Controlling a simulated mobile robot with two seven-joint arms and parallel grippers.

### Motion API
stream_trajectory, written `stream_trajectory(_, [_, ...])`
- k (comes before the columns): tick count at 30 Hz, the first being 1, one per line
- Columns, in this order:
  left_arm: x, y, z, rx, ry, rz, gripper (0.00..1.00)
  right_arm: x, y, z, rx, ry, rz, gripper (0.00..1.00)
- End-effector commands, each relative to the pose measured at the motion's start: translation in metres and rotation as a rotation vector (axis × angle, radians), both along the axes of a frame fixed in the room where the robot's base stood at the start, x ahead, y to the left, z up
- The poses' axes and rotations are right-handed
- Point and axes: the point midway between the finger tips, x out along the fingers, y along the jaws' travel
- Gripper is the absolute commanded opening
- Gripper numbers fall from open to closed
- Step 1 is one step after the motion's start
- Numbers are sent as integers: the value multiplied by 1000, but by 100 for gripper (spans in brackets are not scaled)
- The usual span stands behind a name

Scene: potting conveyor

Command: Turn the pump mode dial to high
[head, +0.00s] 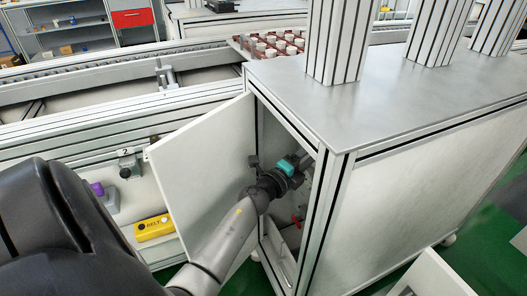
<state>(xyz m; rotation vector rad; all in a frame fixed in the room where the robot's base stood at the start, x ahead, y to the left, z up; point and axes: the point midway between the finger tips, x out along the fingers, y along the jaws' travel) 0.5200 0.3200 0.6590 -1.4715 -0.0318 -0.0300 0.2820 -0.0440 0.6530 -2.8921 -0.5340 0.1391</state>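The white control cabinet (425,150) stands at the right with its door (205,175) swung open to the left. My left arm comes in from the lower left and reaches through the opening. My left gripper (283,172) is inside the cabinet, and whether its fingers are open or shut is not clear. A teal block (288,166) shows right at the gripper; I cannot tell whether it is held or what it belongs to. I cannot make out the pump mode dial; the gripper and cabinet frame hide part of the interior. My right gripper is not in view.
A small red part (296,221) sits low inside the cabinet. Left of the door are a yellow BELT box (154,228) and a purple part (97,188). A conveyor (100,85) runs behind, with a tray of pots (272,45). The cabinet top is largely bare around its posts.

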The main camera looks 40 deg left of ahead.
Motion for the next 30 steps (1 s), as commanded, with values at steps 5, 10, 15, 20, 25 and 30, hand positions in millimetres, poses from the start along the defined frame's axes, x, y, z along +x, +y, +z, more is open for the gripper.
stream_trajectory(5, [0,0,2,-60,26,-1,64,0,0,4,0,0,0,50])
stream_trajectory(10, [0,0,2,-119,51,-2,64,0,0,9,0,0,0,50])
stream_trajectory(15, [0,0,3,-183,77,-1,64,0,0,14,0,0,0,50])
stream_trajectory(20, [0,0,5,-255,106,1,64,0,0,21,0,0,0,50])
stream_trajectory(25, [0,0,6,-352,145,1,64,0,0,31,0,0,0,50])
stream_trajectory(30, [1,1,7,-459,188,1,64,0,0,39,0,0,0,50])
